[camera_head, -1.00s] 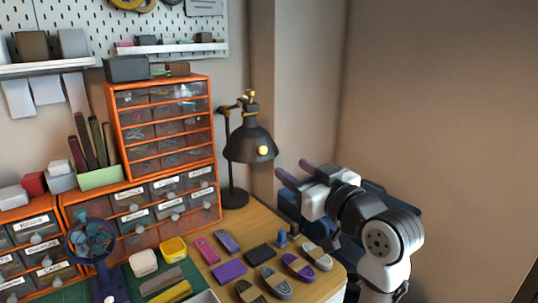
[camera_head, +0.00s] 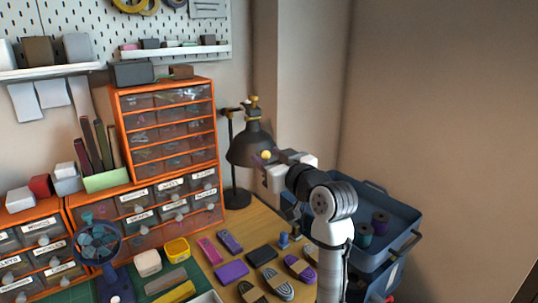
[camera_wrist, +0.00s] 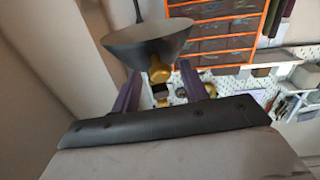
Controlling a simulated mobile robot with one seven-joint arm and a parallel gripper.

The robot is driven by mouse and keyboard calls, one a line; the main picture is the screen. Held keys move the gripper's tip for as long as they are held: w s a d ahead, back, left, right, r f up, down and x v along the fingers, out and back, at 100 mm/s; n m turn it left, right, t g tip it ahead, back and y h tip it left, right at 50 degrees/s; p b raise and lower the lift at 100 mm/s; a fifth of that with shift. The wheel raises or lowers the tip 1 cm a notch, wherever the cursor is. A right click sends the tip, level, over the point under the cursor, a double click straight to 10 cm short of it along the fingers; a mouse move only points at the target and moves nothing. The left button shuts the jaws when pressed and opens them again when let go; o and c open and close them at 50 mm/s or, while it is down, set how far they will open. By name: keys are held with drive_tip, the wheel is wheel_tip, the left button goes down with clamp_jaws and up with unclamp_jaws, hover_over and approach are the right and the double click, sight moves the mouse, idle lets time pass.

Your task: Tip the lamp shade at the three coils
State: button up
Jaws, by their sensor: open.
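The dark lamp shade (camera_head: 243,149) hangs from its stand at the back of the table, with a yellow knob (camera_head: 265,155) on its front. My gripper (camera_head: 270,168) is just right of the shade. In the wrist view the shade (camera_wrist: 150,38) is ahead of my open gripper (camera_wrist: 159,70), its purple fingers either side of the knob (camera_wrist: 158,73); contact cannot be told. Oval cord coils lie on the table: a brown one (camera_head: 252,292), a grey one (camera_head: 277,284) and a purple one (camera_head: 299,267). My arm partly hides another coil at their right.
An orange drawer cabinet (camera_head: 166,130) stands left of the lamp. A blue bin (camera_head: 405,212) with spools is behind my arm. A blue fan (camera_head: 96,245), a yellow box (camera_head: 176,248) and small coloured blocks crowd the table. A wall stands close behind the lamp.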

drive_tip(key=shift+w+a, duration=0.1)
drive_tip(key=shift+w, duration=0.05)
drive_tip(key=shift+c, duration=0.3)
clamp_jaws()
drive_tip(key=r+g+p, duration=0.1)
drive_tip(key=p, duration=0.3)
drive_tip(key=s+r+g+h+p, duration=0.1)
drive_tip(key=r+p, duration=0.1)
drive_tip(key=p, duration=0.1)
drive_tip(key=r+g+h+p, duration=0.1)
drive_tip(key=r+g+p, duration=0.1)
drive_tip(key=p, duration=0.2)
drive_tip(key=shift+s+d+m+p, duration=0.3)
drive_tip(key=shift+m, duration=0.1)
drive_tip(key=shift+o, duration=0.3)
unclamp_jaws()
drive_tip(key=shift+f, duration=0.1)
